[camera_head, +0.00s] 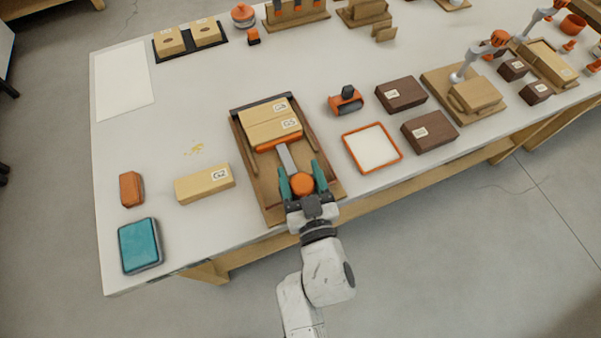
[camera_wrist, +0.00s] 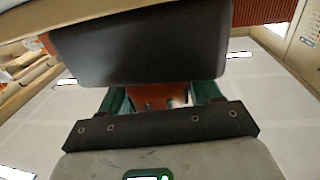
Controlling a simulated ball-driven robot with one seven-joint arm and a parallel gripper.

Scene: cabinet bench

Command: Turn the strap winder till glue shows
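The strap winder has a round orange knob (camera_head: 302,183), a grey shaft (camera_head: 287,160) and an orange bar (camera_head: 279,142). It lies at the near end of a wooden tray (camera_head: 246,170). The orange bar is against two pale blocks (camera_head: 268,122) set side by side in the tray. I cannot make out glue at their seam. My gripper (camera_head: 302,175) has its green fingers on either side of the knob. Whether they press on it is unclear. In the wrist view a dark grey shape hides much, and orange (camera_wrist: 155,98) shows between the fingers.
A pale block labelled G2 (camera_head: 205,184), a brown-orange block (camera_head: 131,189) and a teal pad (camera_head: 140,246) lie left of the tray. An orange-rimmed tray (camera_head: 350,139), an orange tool (camera_head: 346,100) and dark blocks (camera_head: 429,131) lie right. A yellowish smear (camera_head: 195,149) marks the bench.

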